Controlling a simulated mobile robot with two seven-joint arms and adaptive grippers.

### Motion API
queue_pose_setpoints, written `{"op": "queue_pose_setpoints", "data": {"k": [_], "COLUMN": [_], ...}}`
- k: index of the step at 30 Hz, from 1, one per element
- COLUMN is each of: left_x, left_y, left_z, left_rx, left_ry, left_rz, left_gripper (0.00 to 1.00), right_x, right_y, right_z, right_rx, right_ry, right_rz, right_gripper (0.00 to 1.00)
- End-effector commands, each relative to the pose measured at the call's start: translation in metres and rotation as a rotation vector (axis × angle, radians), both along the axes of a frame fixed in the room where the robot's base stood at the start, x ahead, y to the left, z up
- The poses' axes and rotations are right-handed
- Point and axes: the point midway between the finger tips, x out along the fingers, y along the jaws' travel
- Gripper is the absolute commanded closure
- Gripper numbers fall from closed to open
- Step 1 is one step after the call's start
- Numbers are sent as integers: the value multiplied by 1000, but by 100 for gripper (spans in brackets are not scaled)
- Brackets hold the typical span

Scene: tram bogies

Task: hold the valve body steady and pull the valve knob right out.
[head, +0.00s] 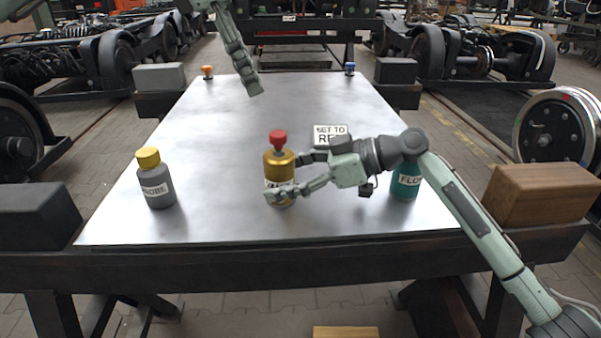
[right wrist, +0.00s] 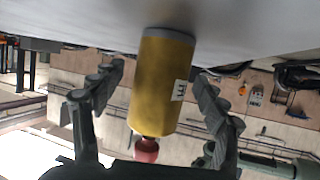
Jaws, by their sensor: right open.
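The valve body (head: 279,164) is a gold cylinder standing upright on the metal table, its label partly covered by a finger. The red valve knob (head: 278,138) sits on its top. My right gripper (head: 282,176) is open, with its fingers on either side of the body. In the right wrist view, which is upside down, the valve body (right wrist: 162,85) stands between the spread fingers (right wrist: 152,105), with gaps on both sides, and the knob (right wrist: 147,150) shows below it. My left gripper (head: 255,90) hangs over the far part of the table, away from the valve; its jaw opening cannot be made out.
A grey bottle with a yellow cap (head: 156,180) stands at left. A teal container (head: 405,184) is partly behind my right arm. A sign (head: 331,133) stands behind the valve. Small orange (head: 207,71) and blue (head: 350,68) pieces are at the far edge. The table's left middle is clear.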

Motion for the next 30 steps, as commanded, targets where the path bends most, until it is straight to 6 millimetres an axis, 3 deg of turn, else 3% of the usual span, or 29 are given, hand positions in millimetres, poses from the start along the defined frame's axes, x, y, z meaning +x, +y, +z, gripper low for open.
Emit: {"op": "queue_pose_setpoints", "data": {"k": [11,25,29,30], "left_x": [0,0,0,0], "left_y": [0,0,0,0], "left_z": [0,0,0,0], "left_rx": [0,0,0,0], "left_ry": [0,0,0,0], "left_rz": [0,0,0,-1], "left_gripper": [66,66,50,50], "right_x": [1,1,1,1], "right_y": [6,6,6,6], "right_z": [-2,-2,-2,-2], "right_rx": [1,0,0,0], "right_ry": [-1,-1,-1,-1], "right_rz": [0,-1,-1,-1], "right_gripper": [27,85,85,85]}}
